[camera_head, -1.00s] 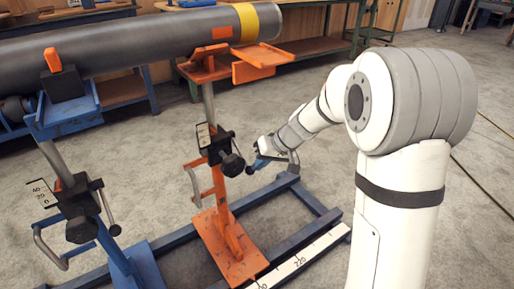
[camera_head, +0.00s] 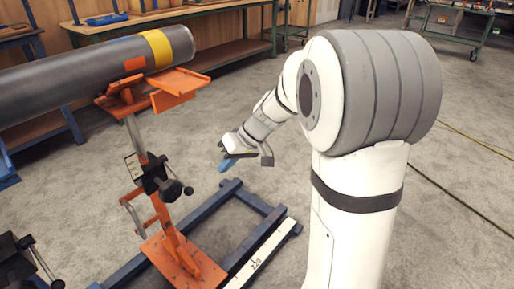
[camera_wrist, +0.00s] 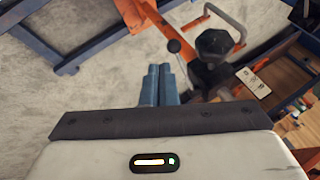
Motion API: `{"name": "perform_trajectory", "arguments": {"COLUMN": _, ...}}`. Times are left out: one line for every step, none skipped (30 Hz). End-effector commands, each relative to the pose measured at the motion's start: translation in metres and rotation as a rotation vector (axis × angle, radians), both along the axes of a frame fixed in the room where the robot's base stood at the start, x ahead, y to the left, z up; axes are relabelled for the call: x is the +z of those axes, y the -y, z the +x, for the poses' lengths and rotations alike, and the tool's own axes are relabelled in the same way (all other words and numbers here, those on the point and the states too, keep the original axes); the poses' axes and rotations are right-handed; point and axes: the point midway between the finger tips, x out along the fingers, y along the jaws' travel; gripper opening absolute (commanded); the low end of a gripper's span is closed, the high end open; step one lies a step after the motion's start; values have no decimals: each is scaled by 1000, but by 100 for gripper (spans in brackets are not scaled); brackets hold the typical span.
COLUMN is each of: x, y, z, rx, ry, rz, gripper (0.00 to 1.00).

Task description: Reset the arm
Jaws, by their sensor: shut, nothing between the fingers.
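My gripper (camera_head: 224,164) hangs at the end of my white arm, to the right of the orange pipe stand (camera_head: 165,215) and clear of it. In the wrist view its blue fingers (camera_wrist: 158,86) are shut together with nothing between them. The grey pipe (camera_head: 80,85) with a yellow band rests over the orange stand's top, up and left of my gripper. The stand's dark clamp and knob (camera_wrist: 213,47) show just past my fingers in the wrist view. I cannot tell the exact gap to them.
A blue floor frame (camera_head: 215,218) with a white scale strip (camera_head: 262,252) lies below my gripper. A wooden workbench (camera_head: 225,45) stands behind. Part of another clamp (camera_head: 18,262) shows at bottom left. The floor at right is open apart from a yellow cable.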

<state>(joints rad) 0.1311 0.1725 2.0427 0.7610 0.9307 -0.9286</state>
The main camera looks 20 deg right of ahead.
Motion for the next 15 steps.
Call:
{"name": "perform_trajectory", "arguments": {"x": 11, "y": 11, "z": -5, "rx": -6, "ry": 3, "rz": -2, "gripper": 0}}
{"name": "perform_trajectory", "arguments": {"x": 15, "y": 16, "z": -9, "rx": -6, "ry": 1, "rz": -1, "gripper": 0}}
{"name": "perform_trajectory", "arguments": {"x": 20, "y": 23, "z": -14, "rx": -5, "ry": 2, "rz": -1, "gripper": 0}}
{"name": "perform_trajectory", "arguments": {"x": 24, "y": 28, "z": -17, "rx": -6, "ry": 2, "rz": 0, "gripper": 0}}
{"name": "perform_trajectory", "arguments": {"x": 27, "y": 33, "z": -21, "rx": -6, "ry": 2, "rz": 0, "gripper": 0}}
{"name": "perform_trajectory", "arguments": {"x": 32, "y": 40, "z": -25, "rx": -6, "ry": 2, "rz": 0, "gripper": 0}}
{"name": "perform_trajectory", "arguments": {"x": 35, "y": 44, "z": -28, "rx": -4, "ry": 3, "rz": -1, "gripper": 0}}
{"name": "perform_trajectory", "arguments": {"x": 38, "y": 48, "z": -31, "rx": -4, "ry": 2, "rz": -1, "gripper": 0}}
{"name": "perform_trajectory", "arguments": {"x": 41, "y": 54, "z": -34, "rx": -5, "ry": 2, "rz": -1, "gripper": 0}}
{"name": "perform_trajectory", "arguments": {"x": 44, "y": 57, "z": -37, "rx": -3, "ry": 1, "rz": -1, "gripper": 0}}
{"name": "perform_trajectory", "arguments": {"x": 46, "y": 60, "z": -39, "rx": -3, "ry": 1, "rz": -1, "gripper": 0}}
{"name": "perform_trajectory", "arguments": {"x": 48, "y": 64, "z": -42, "rx": -2, "ry": 1, "rz": 0, "gripper": 0}}
{"name": "perform_trajectory", "arguments": {"x": 50, "y": 66, "z": -43, "rx": -2, "ry": 1, "rz": 0, "gripper": 0}}
{"name": "perform_trajectory", "arguments": {"x": 51, "y": 68, "z": -45, "rx": -2, "ry": 1, "rz": 0, "gripper": 0}}
{"name": "perform_trajectory", "arguments": {"x": 52, "y": 71, "z": -46, "rx": -2, "ry": 1, "rz": 0, "gripper": 0}}
